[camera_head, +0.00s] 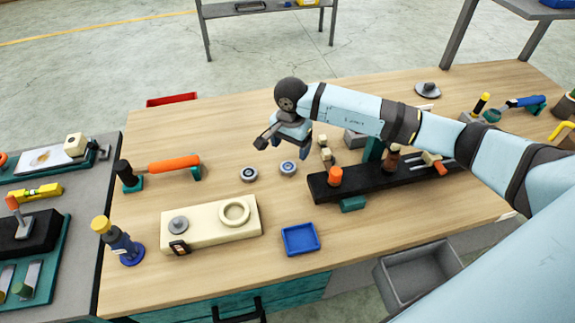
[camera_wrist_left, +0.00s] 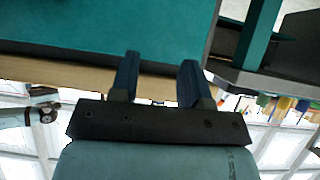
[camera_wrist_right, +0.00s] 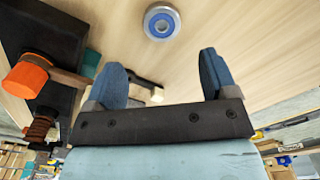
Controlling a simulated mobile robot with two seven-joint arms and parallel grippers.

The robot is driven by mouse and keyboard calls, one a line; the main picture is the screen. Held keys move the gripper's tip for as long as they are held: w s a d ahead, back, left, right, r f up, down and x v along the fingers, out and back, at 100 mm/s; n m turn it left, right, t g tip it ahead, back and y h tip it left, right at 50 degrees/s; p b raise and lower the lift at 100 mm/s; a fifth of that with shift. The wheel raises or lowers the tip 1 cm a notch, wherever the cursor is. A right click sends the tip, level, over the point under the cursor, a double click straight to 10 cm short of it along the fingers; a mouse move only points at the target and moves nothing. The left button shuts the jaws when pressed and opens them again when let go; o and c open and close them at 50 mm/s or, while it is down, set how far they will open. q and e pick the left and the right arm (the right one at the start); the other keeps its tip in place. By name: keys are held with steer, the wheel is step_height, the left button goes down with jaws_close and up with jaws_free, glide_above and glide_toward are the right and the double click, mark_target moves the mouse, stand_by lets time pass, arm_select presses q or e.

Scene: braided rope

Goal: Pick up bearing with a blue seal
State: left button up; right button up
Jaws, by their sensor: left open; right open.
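A small round bearing with a blue ring (camera_wrist_right: 162,22) lies flat on the wooden table, just beyond the fingertips in the right wrist view. In the head view, two small bearings lie side by side: the right one (camera_head: 288,168) looks bluish, and the left one (camera_head: 248,174) looks greyer, though its seal colour is hard to tell. My right gripper (camera_head: 284,149) is open and empty above and behind the bearings; its spread fingers also show in the right wrist view (camera_wrist_right: 168,75). My left gripper (camera_wrist_left: 157,75) is open and empty, near a teal surface, and outside the head view.
A cream fixture block (camera_head: 210,244) with a ring and a grey part stands in front, beside a blue tray (camera_head: 301,250). A black rack (camera_head: 385,178) with tools stands to the right. An orange-handled tool (camera_head: 172,163) lies left. Bare wood surrounds the bearings.

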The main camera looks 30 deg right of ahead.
mark_target(288, 167)
step_height(288, 167, down, 2)
steer(key=shift+w+f, duration=0.1)
steer(key=shift+a+f+p, duration=0.15)
steer(key=shift+f+p, duration=0.25)
steer(key=shift+f, duration=0.1)
steer(key=f, duration=0.2)
steer(key=f+p, duration=0.1)
steer(key=shift+a+f, duration=0.25)
steer(key=shift+f, duration=0.4)
steer(key=shift+c, duration=0.4)
steer(key=c, duration=1)
